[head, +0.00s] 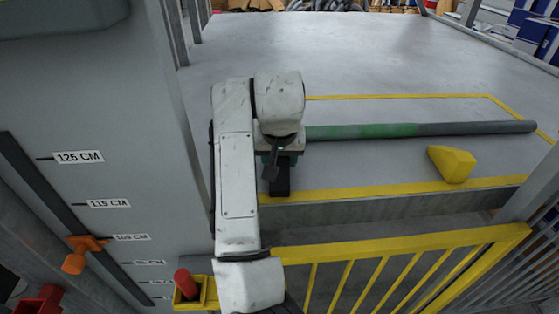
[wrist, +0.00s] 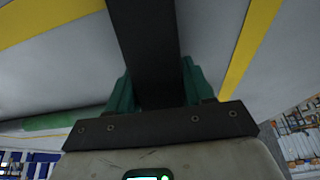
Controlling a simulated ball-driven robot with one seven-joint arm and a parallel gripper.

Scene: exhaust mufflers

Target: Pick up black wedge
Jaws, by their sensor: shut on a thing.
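The black wedge (head: 281,183) is at the left part of the grey platform, near its front yellow line in the head view. My gripper (head: 279,160) is above it, pointing down, and partly hides it. In the wrist view, the black wedge (wrist: 148,45) runs between the two green fingers of my gripper (wrist: 157,88), which are shut on its sides. I cannot tell whether the wedge touches the platform.
A green and dark grey bar (head: 400,131) lies across the platform just behind my gripper. A yellow wedge (head: 453,164) sits to the right. A yellow railing (head: 400,260) stands in front of the platform, and a grey panel with height marks (head: 90,110) stands at left. The platform's back is clear.

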